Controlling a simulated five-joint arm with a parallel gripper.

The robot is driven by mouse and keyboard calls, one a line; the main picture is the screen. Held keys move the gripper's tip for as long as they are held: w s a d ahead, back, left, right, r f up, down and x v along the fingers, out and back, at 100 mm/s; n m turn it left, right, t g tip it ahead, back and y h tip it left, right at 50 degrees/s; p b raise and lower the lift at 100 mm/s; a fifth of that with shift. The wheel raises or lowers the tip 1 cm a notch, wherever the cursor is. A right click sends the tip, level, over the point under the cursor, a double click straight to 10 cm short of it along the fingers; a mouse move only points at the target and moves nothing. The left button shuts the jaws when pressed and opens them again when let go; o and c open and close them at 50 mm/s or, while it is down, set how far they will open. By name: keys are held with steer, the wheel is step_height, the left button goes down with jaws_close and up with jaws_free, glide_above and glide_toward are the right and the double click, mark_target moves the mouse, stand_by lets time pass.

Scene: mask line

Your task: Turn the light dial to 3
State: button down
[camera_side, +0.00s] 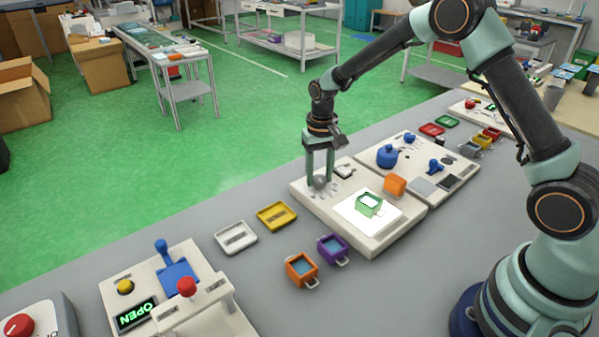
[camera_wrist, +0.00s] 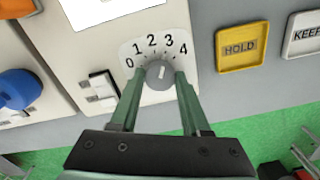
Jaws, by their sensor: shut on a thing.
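The light dial (camera_wrist: 160,88) is a round grey knob with a printed scale from 0 to 4 around its far side. The short white mark on the knob points up, roughly between 2 and 3; I cannot tell exactly where. My gripper (camera_wrist: 160,76) is shut on the knob, one green finger on each side. In the side view my gripper (camera_side: 320,180) reaches straight down onto the dial (camera_side: 320,184) at the far-left corner of the cream panel (camera_side: 372,246). The fingers hide part of the knob there.
A white rocker switch (camera_wrist: 98,88) sits beside the dial. A bright white plate (camera_side: 355,221) on the panel bears a green mask-like box (camera_side: 368,206). A yellow HOLD tray (camera_wrist: 242,64) and a white KEEP tray (camera_side: 236,238) lie off the panel. A blue knob (camera_side: 387,155) stands on the neighbouring panel.

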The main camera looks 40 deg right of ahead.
mark_target(319, 178)
steer(key=shift+r+m, duration=0.1)
steer(key=shift+m, duration=0.2)
steer(key=shift+c, duration=1.8)
jaws_free()
step_height(319, 178, up, 12)
